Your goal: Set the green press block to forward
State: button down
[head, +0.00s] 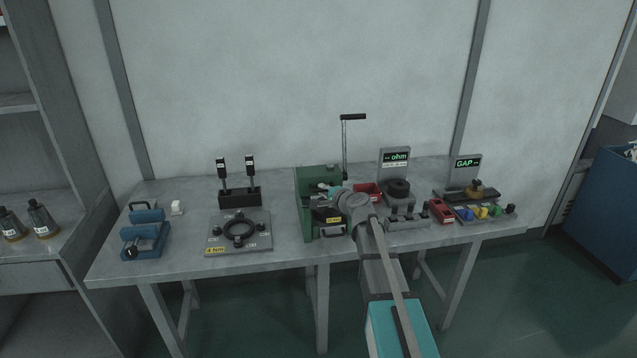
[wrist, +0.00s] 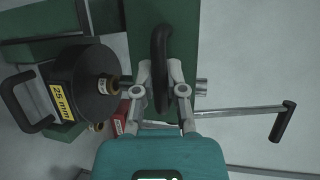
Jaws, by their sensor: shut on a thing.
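The green press (head: 308,215) stands mid-table in the head view, partly hidden behind my arm. In the wrist view, a green block (wrist: 188,28) carries a black loop handle (wrist: 160,42). My gripper (wrist: 160,72) is shut on this handle, one finger on each side of it. In the head view my gripper (head: 335,190) is at the press, its fingertips hard to make out. A lever with a black grip (head: 353,116) stands upright from the press; the grip (wrist: 283,122) is at the right in the wrist view.
A black round die marked 25 mm (wrist: 84,84), with its own loop handle (wrist: 22,104), lies close left of my gripper in the wrist view. On the table, a grey ring fixture (head: 215,243) is left of the press.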

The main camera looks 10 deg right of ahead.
jog(key=shift+s+f, duration=0.1)
jog(key=shift+s, duration=0.55)
jog(key=c, duration=0.8)
grip_release()
jog(key=shift+s, duration=0.1)
jog(key=shift+o, duration=0.6)
